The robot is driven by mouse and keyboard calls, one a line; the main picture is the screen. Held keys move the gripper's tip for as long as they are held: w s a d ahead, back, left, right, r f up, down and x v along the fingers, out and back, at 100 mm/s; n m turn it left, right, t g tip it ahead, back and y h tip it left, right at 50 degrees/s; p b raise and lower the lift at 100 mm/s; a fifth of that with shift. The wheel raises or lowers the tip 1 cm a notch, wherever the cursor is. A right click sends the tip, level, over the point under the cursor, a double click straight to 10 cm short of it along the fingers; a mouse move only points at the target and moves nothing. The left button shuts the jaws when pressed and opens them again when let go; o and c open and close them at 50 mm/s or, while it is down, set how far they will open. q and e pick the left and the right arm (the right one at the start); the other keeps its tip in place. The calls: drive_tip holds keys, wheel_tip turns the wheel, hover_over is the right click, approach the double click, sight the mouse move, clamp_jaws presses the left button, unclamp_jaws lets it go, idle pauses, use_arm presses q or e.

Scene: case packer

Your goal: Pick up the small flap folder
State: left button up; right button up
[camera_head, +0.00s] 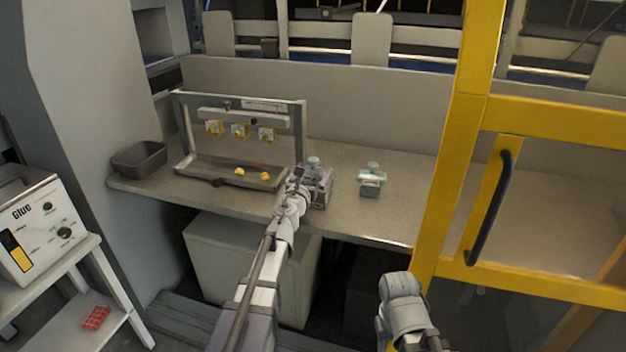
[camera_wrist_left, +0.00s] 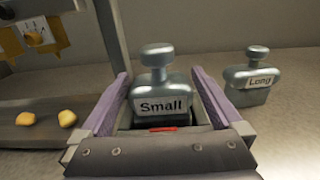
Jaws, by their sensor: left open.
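The small flap folder is a grey metal block with a round knob and a label reading "Small". In the left wrist view the small flap folder (camera_wrist_left: 160,95) stands upright between the two purple-sided fingers of my left gripper (camera_wrist_left: 160,110). The fingers are open, one on each side of it. In the head view my left gripper (camera_head: 315,190) is at the counter, and the folder's knob (camera_head: 313,162) shows above it; the rest is mostly hidden. My right arm shows low in the head view, but its gripper jaws cannot be made out.
A similar block labelled "Long" (camera_wrist_left: 250,80) stands to the right on the counter (camera_head: 420,200). A metal frame with a tray (camera_head: 205,172) and yellow pieces stands to the left. A grey bin (camera_head: 140,160) is farther left. A yellow door frame (camera_head: 455,150) bounds the right side.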

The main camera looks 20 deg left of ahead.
use_arm(q)
clamp_jaws()
idle(0.8)
